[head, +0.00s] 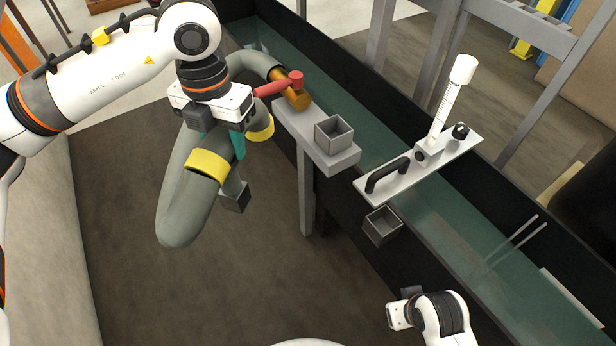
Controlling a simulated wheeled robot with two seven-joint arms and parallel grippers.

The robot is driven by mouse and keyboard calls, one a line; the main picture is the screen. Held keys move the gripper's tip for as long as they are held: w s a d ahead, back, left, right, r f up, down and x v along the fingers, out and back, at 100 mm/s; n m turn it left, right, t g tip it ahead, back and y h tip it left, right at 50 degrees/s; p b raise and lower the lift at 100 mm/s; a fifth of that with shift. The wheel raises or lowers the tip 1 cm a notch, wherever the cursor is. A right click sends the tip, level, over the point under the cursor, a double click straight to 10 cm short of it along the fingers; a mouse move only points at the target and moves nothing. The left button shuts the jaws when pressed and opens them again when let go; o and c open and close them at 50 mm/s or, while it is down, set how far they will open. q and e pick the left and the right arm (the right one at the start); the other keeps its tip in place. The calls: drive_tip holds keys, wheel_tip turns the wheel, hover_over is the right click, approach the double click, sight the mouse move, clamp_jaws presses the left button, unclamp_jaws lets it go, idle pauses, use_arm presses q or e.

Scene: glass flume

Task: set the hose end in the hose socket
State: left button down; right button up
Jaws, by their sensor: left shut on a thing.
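The grey hose (176,215) has yellow bands and hangs in a loop below my left wrist. A dark grey square block (235,197), apparently the hose end, hangs at the bottom of a short grey piece under my left gripper (238,148). My left gripper is shut on this piece at a teal part; the wrist hides much of the grip. A square, open-topped grey box (335,132), which looks like the hose socket, stands on a grey ledge to the right, apart from the block. My right wrist (430,314) is at the bottom right; its fingers cannot be made out.
A brass fitting with a red handle (295,80) is at the ledge's (344,164) far end, by the hose. A second open grey box (382,225) is on the flume's (440,262) near side. A white plate with a black handle (388,175) and an upright gauge (447,105) lies across the flume.

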drive_tip(key=shift+s+f, duration=0.1)
drive_tip(key=shift+s, duration=0.2)
